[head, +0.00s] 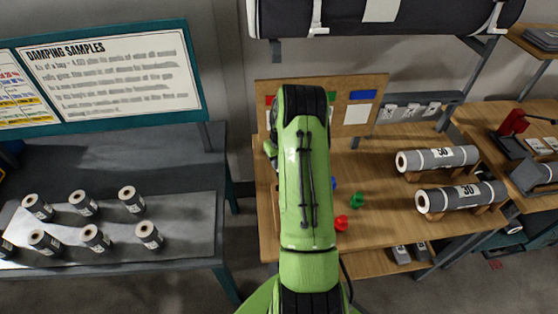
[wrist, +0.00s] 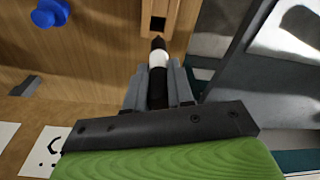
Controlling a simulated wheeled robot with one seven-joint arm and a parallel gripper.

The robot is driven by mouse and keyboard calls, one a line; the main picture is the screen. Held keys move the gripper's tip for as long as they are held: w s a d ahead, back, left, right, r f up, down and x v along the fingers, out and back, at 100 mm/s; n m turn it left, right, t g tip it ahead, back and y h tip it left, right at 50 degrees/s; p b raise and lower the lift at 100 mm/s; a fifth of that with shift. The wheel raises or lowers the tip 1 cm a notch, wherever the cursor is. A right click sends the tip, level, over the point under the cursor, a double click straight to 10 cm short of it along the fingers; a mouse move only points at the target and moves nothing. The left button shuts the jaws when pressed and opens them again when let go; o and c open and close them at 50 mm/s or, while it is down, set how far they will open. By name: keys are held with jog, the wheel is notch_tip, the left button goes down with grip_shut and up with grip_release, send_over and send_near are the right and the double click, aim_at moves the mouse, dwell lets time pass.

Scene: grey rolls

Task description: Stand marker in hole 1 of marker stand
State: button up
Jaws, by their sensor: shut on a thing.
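The marker (wrist: 158,58), black with a white band and a dark pointed end, shows in the wrist view. My gripper (wrist: 159,85) is shut on it, a grey finger at each side, and its pointed end sticks out beyond the fingers. A pale wooden block with a dark square hole (wrist: 157,24), seemingly the marker stand (wrist: 182,18), is at the top edge. The marker's tip appears just below the hole in the picture; I cannot tell the gap between them. Most of the stand is cut off, so the hole's number is not visible. In the head view my arm hides gripper, marker and stand.
A blue knobbed piece (wrist: 48,12) is at upper left in the wrist view. In the head view, red (head: 341,223) and green (head: 357,200) pieces stand on the wooden bench (head: 400,228). Grey rolls (head: 440,158) lie to the right; a wooden board (head: 355,115) stands behind.

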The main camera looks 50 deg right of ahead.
notch_tip(320, 180, down, 4)
jog(key=shift+r+b, duration=0.1)
jog(key=shift+b, duration=1.05)
jog(key=shift+r, duration=0.15)
jog(key=shift+b, duration=0.6)
dwell(0.3)
jog(key=shift+f+b, duration=2.85)
jog(key=shift+f, duration=0.5)
jog(key=o, duration=1)
jog(key=shift+c, duration=0.2)
jog(key=shift+r, duration=0.1)
notch_tip(320, 180, up, 16)
jog(key=s, duration=0.1)
jog(key=shift+s+a+f+p, duration=0.2)
jog(key=shift+s+a+p, duration=0.1)
jog(key=shift+s+a, duration=0.1)
